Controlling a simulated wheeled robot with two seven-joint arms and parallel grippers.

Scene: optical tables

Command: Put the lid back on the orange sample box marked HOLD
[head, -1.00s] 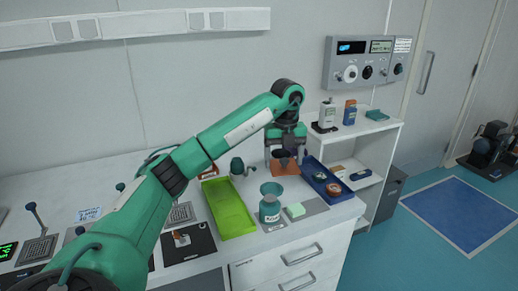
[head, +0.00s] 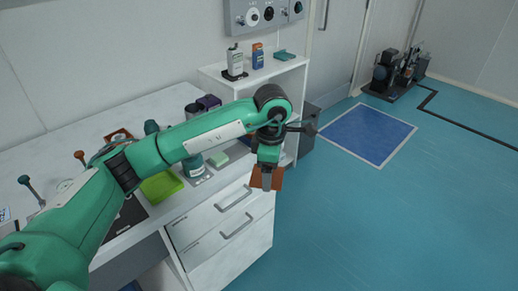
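My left gripper (head: 267,183) hangs fingers-down in front of the white drawer unit, at its right end. It is shut on a flat orange-brown piece that looks like the lid (head: 257,178). The lid is in the air, clear of the table top. A small orange-rimmed item (head: 118,136) lies at the back of the table, partly behind my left arm; I cannot tell whether it is the sample box. No HOLD marking is readable. My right gripper is out of view.
On the white table (head: 66,142) are a green tray (head: 160,187), a pale green block (head: 218,160) and dark cups (head: 208,102). A white shelf unit (head: 283,72) with bottles stands behind. Open floor with a blue mat (head: 368,135) lies to the right.

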